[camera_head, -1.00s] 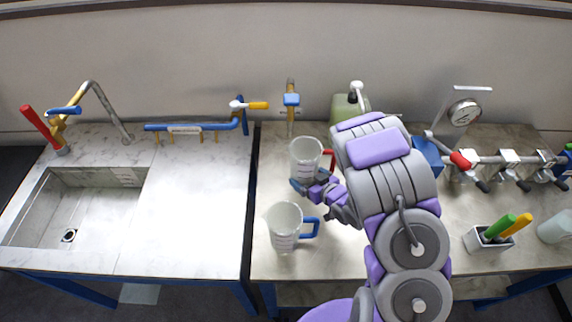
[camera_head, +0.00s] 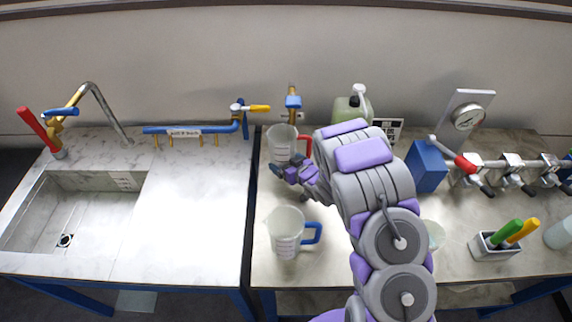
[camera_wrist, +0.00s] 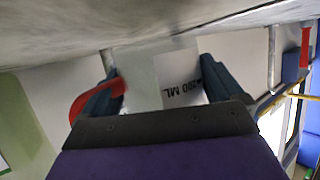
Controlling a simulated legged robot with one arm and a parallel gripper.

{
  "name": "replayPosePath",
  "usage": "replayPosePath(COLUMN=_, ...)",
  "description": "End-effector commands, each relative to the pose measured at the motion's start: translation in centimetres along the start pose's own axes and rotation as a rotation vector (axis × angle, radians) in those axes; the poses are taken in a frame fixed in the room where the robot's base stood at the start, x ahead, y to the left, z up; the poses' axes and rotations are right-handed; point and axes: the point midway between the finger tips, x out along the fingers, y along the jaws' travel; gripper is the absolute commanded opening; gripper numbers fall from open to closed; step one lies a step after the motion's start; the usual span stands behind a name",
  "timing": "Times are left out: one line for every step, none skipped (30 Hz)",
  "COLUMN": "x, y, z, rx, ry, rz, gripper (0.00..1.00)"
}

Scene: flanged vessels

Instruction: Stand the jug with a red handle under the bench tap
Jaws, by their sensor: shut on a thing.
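The clear jug with a red handle (camera_head: 281,141) is at the back left of the right-hand bench. It is just in front of a brass tap with a blue handle (camera_head: 292,102) and overlaps its lower part, so the spout is hidden. My gripper (camera_head: 295,172) is shut on the jug's body from the front. In the wrist view, the jug wall (camera_wrist: 182,82) with a "200 ML" mark sits between the two fingers, and the red handle (camera_wrist: 95,97) curves by the left finger. The jug looks upright. I cannot tell whether its base touches the bench.
A second jug with a blue handle (camera_head: 286,232) stands in front, close to my arm. A green bottle (camera_head: 350,108) stands behind. A blue block (camera_head: 426,166), valve manifold (camera_head: 510,165) and brush holder (camera_head: 495,244) are to the right. A sink (camera_head: 70,222) is at left.

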Motion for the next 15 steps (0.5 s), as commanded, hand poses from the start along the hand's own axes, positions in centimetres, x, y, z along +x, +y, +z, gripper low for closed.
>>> replayPosePath(x=0.15, y=0.05, z=0.44, rx=0.001, ry=0.001, rz=0.0, gripper=0.6)
replayPosePath(x=0.14, y=0.07, z=0.45, rx=0.0, ry=0.002, rz=0.0, gripper=0.6)
replayPosePath(x=0.1, y=0.1, z=0.39, rx=0.0, ry=0.002, rz=0.0, gripper=0.6)
replayPosePath(x=0.07, y=0.11, z=0.35, rx=0.0, ry=0.002, rz=0.0, gripper=0.6)
replayPosePath(x=0.06, y=0.13, z=0.33, rx=0.0, ry=0.002, rz=0.0, gripper=0.6)
replayPosePath(x=0.06, y=0.14, z=0.32, rx=0.0, ry=0.002, rz=0.001, gripper=0.6)
replayPosePath(x=0.07, y=0.13, z=0.33, rx=0.0, ry=0.002, rz=0.0, gripper=0.6)
replayPosePath(x=0.07, y=0.13, z=0.33, rx=0.0, ry=0.002, rz=0.001, gripper=0.6)
replayPosePath(x=0.1, y=0.11, z=0.39, rx=0.0, ry=0.002, rz=0.0, gripper=0.6)
replayPosePath(x=0.13, y=0.09, z=0.46, rx=0.0, ry=0.001, rz=0.0, gripper=0.6)
replayPosePath(x=0.18, y=0.07, z=0.55, rx=0.0, ry=0.001, rz=0.0, gripper=0.6)
replayPosePath(x=0.24, y=0.05, z=0.67, rx=-0.001, ry=0.001, rz=0.0, gripper=0.6)
replayPosePath(x=0.29, y=0.04, z=0.76, rx=-0.001, ry=0.001, rz=0.0, gripper=0.6)
replayPosePath(x=0.34, y=0.04, z=0.86, rx=-0.001, ry=0.0, rz=0.0, gripper=0.6)
replayPosePath(x=0.41, y=0.06, z=1.0, rx=0.0, ry=-0.001, rz=0.0, gripper=0.6)
